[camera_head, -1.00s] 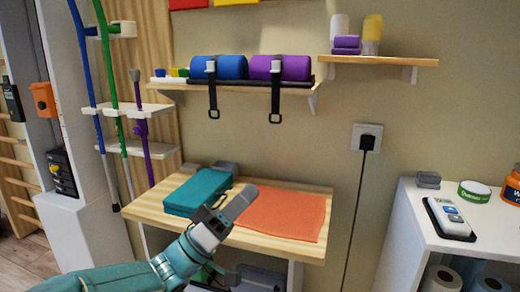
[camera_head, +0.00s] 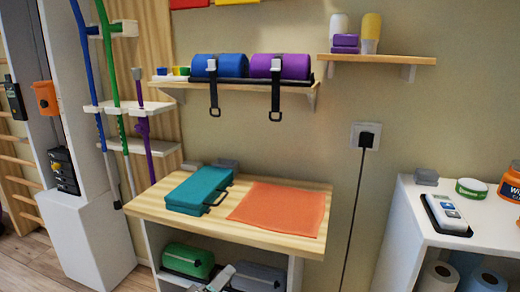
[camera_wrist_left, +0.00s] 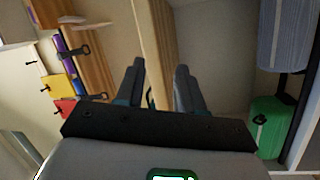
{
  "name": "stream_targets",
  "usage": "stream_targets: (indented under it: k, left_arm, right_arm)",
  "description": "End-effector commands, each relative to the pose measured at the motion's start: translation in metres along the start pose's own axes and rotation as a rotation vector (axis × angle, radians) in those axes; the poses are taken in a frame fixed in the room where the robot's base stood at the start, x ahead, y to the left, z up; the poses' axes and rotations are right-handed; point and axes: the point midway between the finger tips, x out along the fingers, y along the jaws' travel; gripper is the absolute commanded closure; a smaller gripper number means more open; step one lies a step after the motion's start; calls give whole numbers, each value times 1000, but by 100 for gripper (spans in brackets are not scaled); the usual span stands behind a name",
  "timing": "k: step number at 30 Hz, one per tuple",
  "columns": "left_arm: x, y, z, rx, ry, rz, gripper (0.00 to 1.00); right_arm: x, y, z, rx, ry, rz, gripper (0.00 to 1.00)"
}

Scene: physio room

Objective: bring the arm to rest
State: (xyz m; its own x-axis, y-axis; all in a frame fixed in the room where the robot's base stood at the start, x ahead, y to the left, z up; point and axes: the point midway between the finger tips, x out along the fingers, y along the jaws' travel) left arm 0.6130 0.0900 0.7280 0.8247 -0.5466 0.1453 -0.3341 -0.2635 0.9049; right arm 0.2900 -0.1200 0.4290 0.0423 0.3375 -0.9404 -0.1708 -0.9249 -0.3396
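My left gripper shows only as a small grey piece (camera_head: 221,278) at the bottom edge of the head view, low in front of the wooden table. In the left wrist view its two dark fingers (camera_wrist_left: 159,85) stand apart with nothing held between them. The wooden table's edge (camera_wrist_left: 153,35) shows beyond the fingers in that view. The rest of the left arm is out of the head view. My right gripper is in neither view.
The wooden table (camera_head: 155,207) bears a teal case (camera_head: 198,188) and an orange mat (camera_head: 282,207). Below it stand a green case (camera_head: 187,260) and a grey one (camera_head: 258,277). A white cabinet (camera_head: 405,225) stands at right, crutches (camera_head: 115,90) at left.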

Motion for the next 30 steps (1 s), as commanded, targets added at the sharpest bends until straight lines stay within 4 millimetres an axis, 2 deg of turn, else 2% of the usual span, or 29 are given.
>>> stream_targets:
  k: [1, 3, 5, 6, 9, 12, 15, 18, 21, 23, 24, 30]
  left_arm:
    - [-18, -38, 17, -22, -11, -127, 63]
    - [-47, -84, 42, -30, -41, -308, 63]
    - [-76, -118, 66, -34, -85, -458, 63]
    - [-98, -138, 83, -37, -124, -556, 63]
    - [-155, -172, 127, -35, -254, -774, 63]
    - [-208, -188, 166, -33, -404, -939, 63]
    - [-254, -188, 198, -25, -566, -1052, 63]
    - [-294, -181, 224, -11, -738, -1127, 63]
    - [-325, -171, 241, 29, -928, -1146, 63]
    - [-329, -169, 245, 99, -1019, -1101, 63]
    - [-324, -148, 234, 97, -1010, -1102, 63]
    - [-316, -99, 212, 96, -1005, -1103, 63]
  right_arm:
    - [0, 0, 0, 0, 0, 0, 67]
    - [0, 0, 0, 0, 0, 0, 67]
    - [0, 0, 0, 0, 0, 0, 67]
    - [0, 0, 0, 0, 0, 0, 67]
    - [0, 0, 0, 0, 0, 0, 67]
    - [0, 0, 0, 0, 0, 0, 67]
    - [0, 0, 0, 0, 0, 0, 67]
    - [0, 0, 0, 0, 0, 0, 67]
    - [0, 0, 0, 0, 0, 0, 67]
    - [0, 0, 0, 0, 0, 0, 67]
    - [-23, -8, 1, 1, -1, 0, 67]
    - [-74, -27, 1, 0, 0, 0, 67]
